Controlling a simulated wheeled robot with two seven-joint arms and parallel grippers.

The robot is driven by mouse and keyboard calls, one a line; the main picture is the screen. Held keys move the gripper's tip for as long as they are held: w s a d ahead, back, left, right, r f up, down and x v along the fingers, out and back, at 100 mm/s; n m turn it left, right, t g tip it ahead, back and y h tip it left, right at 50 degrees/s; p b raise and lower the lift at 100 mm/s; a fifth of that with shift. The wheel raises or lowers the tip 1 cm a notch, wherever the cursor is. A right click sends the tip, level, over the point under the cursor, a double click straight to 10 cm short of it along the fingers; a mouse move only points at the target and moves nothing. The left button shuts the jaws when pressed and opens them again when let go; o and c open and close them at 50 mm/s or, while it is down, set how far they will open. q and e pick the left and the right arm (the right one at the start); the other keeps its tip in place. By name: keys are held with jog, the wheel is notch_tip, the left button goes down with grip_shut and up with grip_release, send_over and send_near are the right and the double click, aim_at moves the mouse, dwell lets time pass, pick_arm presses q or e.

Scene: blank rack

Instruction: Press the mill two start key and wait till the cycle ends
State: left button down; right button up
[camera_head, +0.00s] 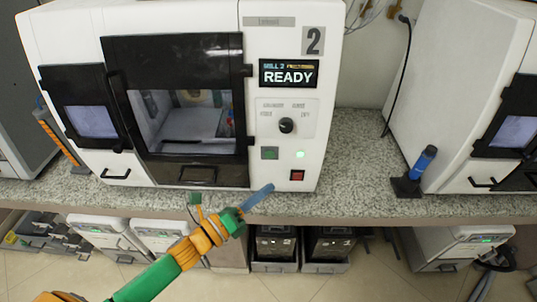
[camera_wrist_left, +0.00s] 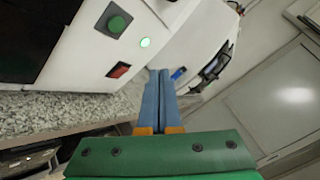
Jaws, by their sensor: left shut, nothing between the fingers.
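Mill two (camera_head: 262,160) is a white machine with a black-framed door (camera_head: 178,103), which is shut, and a "2" label. Its display (camera_head: 288,73) reads "MILL 2" and "READY". Its green key (camera_head: 269,153) is at the lower panel, beside a lit green lamp (camera_head: 300,154); the red key (camera_head: 297,175) is below the lamp. The green key (camera_wrist_left: 115,21) and red key (camera_wrist_left: 119,70) also show in the left wrist view. My left gripper (camera_head: 268,188) is shut and empty, just below and left of the red key, apart from the panel. My right gripper is not in view.
A speckled counter (camera_head: 355,150) carries the machines. A black knob (camera_head: 286,125) sits above the keys. Several units stand under the counter.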

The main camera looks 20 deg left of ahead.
aim_at(270, 155)
pick_arm(q)
jog(key=w+a+b, duration=0.2)
jog(key=w+b, duration=0.2)
jog(key=w, duration=0.4)
jog(key=shift+w+a+f, duration=0.25)
jog(key=shift+f, duration=0.05)
dwell(1.7)
jog(key=shift+w+a+b, duration=0.1)
jog(key=shift+w+b, duration=0.25)
jog(key=shift+w, duration=0.05)
jog(key=shift+w+a, duration=0.1)
jog(key=shift+w, duration=0.2)
dwell(0.5)
jog(key=shift+s, duration=0.1)
jog(key=shift+s+d, duration=0.2)
jog(key=shift+s, duration=0.45)
